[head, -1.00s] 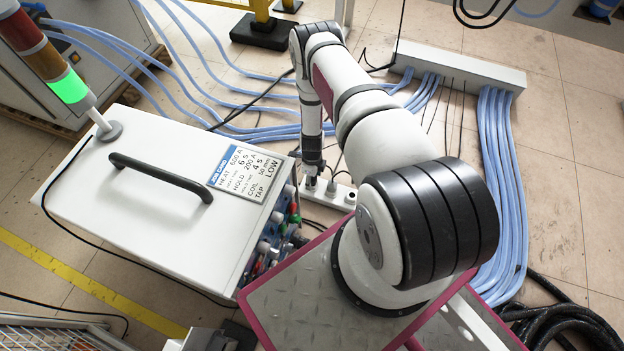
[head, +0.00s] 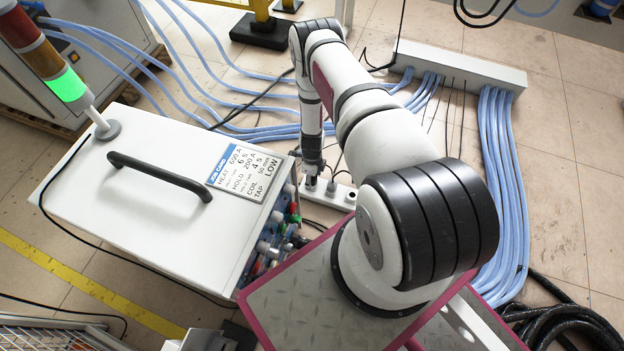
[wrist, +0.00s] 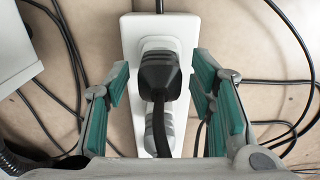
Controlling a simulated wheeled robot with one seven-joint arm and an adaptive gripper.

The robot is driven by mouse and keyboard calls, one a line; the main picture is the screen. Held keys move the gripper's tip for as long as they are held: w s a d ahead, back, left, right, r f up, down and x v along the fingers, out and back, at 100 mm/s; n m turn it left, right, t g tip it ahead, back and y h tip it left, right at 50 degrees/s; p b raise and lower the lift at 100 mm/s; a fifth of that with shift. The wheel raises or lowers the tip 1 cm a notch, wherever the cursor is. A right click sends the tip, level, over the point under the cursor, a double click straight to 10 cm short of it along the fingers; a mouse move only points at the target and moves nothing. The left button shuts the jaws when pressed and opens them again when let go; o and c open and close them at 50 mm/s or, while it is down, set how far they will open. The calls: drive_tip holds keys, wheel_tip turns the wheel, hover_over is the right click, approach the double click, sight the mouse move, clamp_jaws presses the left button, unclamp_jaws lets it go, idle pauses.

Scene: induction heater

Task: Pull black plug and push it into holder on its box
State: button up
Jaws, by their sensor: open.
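In the wrist view a black plug (wrist: 158,72) with a black cable sits on the white power strip (wrist: 134,45). My gripper (wrist: 162,85) is open, with one green-padded finger on each side of the plug and a gap on both sides. In the head view my gripper (head: 312,176) points down at the power strip (head: 341,198) on the floor, and the black plug cannot be made out clearly there. The white heater box (head: 130,200) stands to the left. I cannot make out the plug holder on it.
A grey plug (head: 331,187) stands in the strip beside my gripper. Colored connectors (head: 290,215) fill the box's right side. Blue hoses (head: 500,180) and thin black cables cross the floor. Loose black cables (wrist: 285,75) lie on both sides of the strip.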

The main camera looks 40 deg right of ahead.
drive_tip(key=shift+c, duration=0.2)
clamp_jaws()
drive_tip(key=shift+r, duration=0.1)
drive_tip(key=shift+r+p, duration=2.05)
drive_tip(key=shift+r, duration=0.85)
